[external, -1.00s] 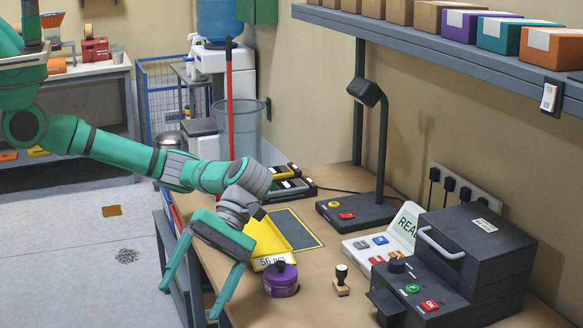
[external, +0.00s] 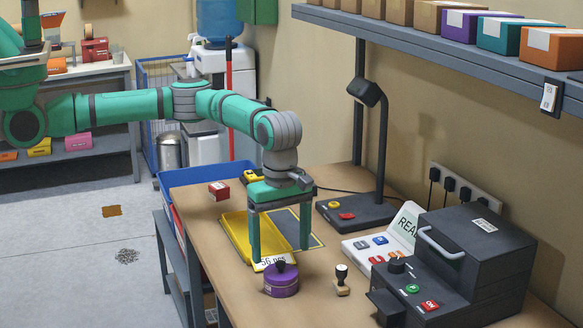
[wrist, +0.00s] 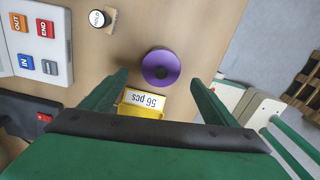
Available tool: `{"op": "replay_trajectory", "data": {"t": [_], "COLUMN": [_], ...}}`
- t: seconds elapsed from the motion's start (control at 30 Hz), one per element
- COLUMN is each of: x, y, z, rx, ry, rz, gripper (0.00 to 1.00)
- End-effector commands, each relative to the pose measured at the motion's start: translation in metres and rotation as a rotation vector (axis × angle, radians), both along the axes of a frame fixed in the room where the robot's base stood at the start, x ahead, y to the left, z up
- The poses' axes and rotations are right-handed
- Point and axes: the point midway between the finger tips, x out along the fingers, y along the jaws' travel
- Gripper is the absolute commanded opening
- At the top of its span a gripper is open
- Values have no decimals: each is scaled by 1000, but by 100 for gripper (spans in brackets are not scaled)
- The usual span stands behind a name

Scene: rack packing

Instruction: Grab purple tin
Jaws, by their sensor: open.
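The purple tin (external: 281,281) stands upright on the wooden table, with a dark knob on its lid. It also shows from above in the wrist view (wrist: 161,68), just beyond the fingertips and roughly between their lines. My gripper (external: 279,254) is open and empty, pointing down over the yellow tray, behind the tin in the external view. In the wrist view my gripper (wrist: 159,80) has its two green fingers spread wide. The tin is not touched by either finger as far as I can see.
The yellow tray (external: 236,232) with a "56 pcs" label lies right beside the tin. A stamp (external: 342,280) stands to the tin's right, and a dark machine (external: 470,260) farther right. A red box (external: 219,191) sits at the back left. A lamp (external: 362,150) rises behind.

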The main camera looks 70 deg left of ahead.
Motion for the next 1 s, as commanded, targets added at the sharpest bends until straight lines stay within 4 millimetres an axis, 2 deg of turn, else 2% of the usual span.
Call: {"op": "replay_trajectory", "data": {"t": [0.1,0.37,0.7,0.93,0.97,1.0], "x": [-1,-1,-1,-1,-1,-1], "y": [0,-2,-5,-5,-5,-5], "z": [-19,-38,-80,-82,-82,-82], "rx": [1,-1,0,-1,-1,-1], "ry": [3,2,3,1,1,1], "rz": [0,0,1,1,1,1], "gripper": [81,81,81,81,79,69]}}
